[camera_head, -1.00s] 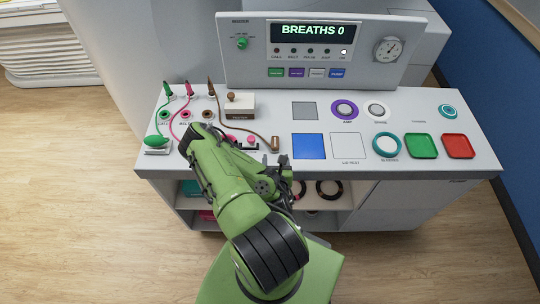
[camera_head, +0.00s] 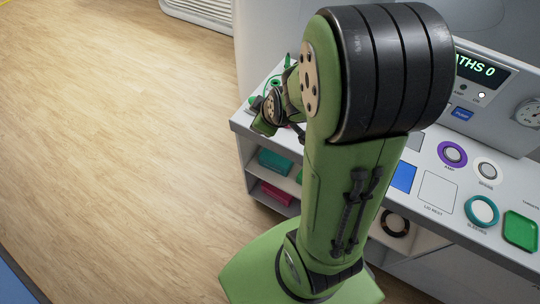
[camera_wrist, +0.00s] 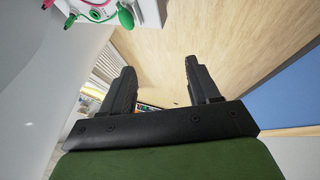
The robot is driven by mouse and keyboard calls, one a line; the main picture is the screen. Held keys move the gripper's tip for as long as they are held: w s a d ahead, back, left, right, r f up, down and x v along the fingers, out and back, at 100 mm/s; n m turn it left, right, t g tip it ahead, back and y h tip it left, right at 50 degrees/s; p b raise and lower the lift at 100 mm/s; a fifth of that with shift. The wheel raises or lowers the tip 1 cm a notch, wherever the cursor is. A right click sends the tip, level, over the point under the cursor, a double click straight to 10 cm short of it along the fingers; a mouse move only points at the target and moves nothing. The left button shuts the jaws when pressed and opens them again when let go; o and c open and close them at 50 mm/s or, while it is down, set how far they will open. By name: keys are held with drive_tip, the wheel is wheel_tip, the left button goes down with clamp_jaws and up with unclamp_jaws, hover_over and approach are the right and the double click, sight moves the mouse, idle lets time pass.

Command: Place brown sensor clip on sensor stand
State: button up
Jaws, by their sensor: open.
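The brown sensor clip and the sensor stand cannot be made out now; my arm covers most of the console's left part in the head view. My gripper (camera_wrist: 160,68) is open in the wrist view, with nothing between its two dark fingers. They point past the console toward the floor and far wall. A green bulb-shaped piece (camera_wrist: 125,16) with a green cord lies on a white surface at the top left of the wrist view, beyond and apart from the fingers. A pink cord (camera_wrist: 72,19) shows beside it.
The console top (camera_head: 432,222) holds a blue square (camera_head: 403,176), a purple ring (camera_head: 452,154), a teal ring (camera_head: 482,211) and a green tray (camera_head: 520,231). Teal (camera_head: 275,162) and pink (camera_head: 275,193) boxes sit on shelves below. The wooden floor (camera_head: 120,150) at left is clear.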

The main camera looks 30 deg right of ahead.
drive_tip(key=s+a+r+m+g, duration=0.1)
drive_tip(key=s+a+r+m, duration=0.2)
drive_tip(key=s, duration=0.5)
drive_tip(key=s+a+r+m+y, duration=0.1)
drive_tip(key=s+a+r+m, duration=0.2)
drive_tip(key=s+a+r, duration=0.2)
drive_tip(key=s+r, duration=0.3)
drive_tip(key=s, duration=0.1)
drive_tip(key=shift+a+r+m+g, duration=0.25)
drive_tip(key=shift+a+m+g, duration=0.05)
drive_tip(key=shift+a+g, duration=0.1)
